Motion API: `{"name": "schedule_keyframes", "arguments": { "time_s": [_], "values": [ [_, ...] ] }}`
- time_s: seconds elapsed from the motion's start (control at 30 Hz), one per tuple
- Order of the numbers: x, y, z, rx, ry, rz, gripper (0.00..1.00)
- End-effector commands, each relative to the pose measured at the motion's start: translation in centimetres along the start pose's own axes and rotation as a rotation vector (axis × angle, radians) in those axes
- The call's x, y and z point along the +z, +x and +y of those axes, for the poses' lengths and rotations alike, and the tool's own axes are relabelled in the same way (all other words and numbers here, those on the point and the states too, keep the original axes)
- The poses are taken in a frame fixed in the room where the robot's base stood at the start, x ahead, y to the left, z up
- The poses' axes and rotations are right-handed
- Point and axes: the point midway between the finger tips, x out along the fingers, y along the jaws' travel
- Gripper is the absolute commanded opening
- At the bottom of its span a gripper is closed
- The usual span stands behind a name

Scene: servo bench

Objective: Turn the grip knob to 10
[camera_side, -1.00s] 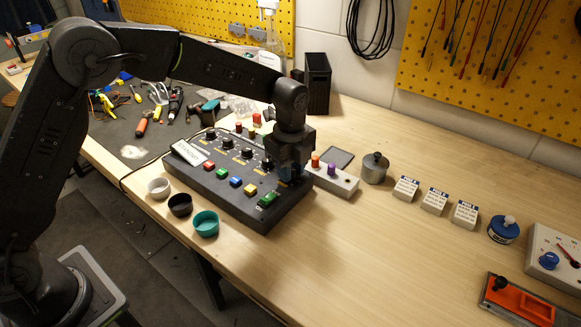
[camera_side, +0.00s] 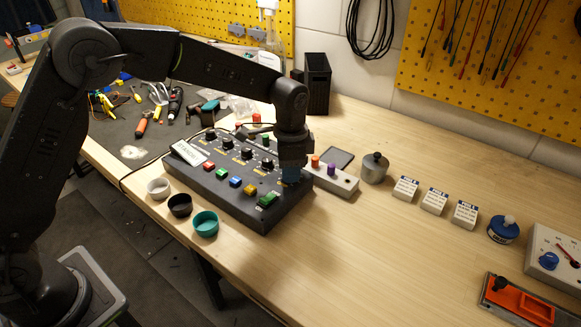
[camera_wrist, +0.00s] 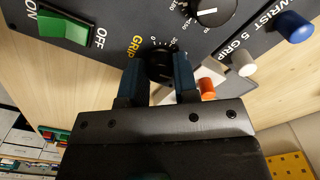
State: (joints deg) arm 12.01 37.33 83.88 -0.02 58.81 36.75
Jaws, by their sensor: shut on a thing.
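The black grip knob (camera_wrist: 159,62) sits on the dark control panel beside the yellow word GRIP in the wrist view. My gripper (camera_wrist: 159,78) has its two blue-grey fingers on either side of the knob and is shut on it. Part of the printed scale, with a 0 and what looks like 30, shows at the far side of the knob. The knob's pointer mark cannot be made out. In the side view my gripper (camera_side: 290,174) points down at the right end of the panel (camera_side: 262,214) and hides the knob.
Near the knob are a green ON/OFF switch (camera_wrist: 64,28), another black knob with a white mark (camera_wrist: 213,12), and an orange peg (camera_wrist: 207,88). In the side view a grey block with pegs (camera_side: 343,182) stands close right of the gripper. Three small cups (camera_side: 205,223) stand before the panel.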

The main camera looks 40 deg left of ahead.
Motion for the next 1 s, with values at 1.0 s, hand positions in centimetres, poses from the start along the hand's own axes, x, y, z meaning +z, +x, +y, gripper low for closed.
{"name": "schedule_keyframes", "arguments": {
  "time_s": [1.0],
  "values": [
    [-0.02,-0.10,-0.09,0.000,-0.965,0.003,0.04]
  ]
}}
